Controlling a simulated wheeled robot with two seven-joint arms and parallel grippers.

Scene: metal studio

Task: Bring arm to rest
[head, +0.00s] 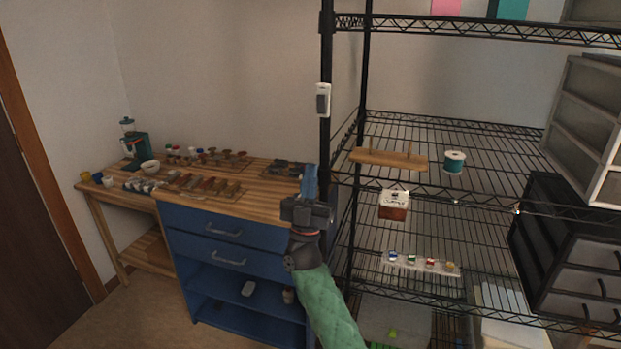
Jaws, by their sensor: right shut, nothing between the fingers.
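My right gripper (309,183) is raised in front of the right end of the workbench, beside the black shelf post. Its blue fingers point up and are shut with nothing between them. My right arm, in a green sleeve, comes up from the bottom middle. My left gripper is not in view.
The black wire rack (480,140) stands close at the right, holding a wooden peg board (388,159), a teal spool (454,162) and dark drawers (570,255). The blue workbench (222,229) holds many small items on its wooden top. Floor at lower left is clear.

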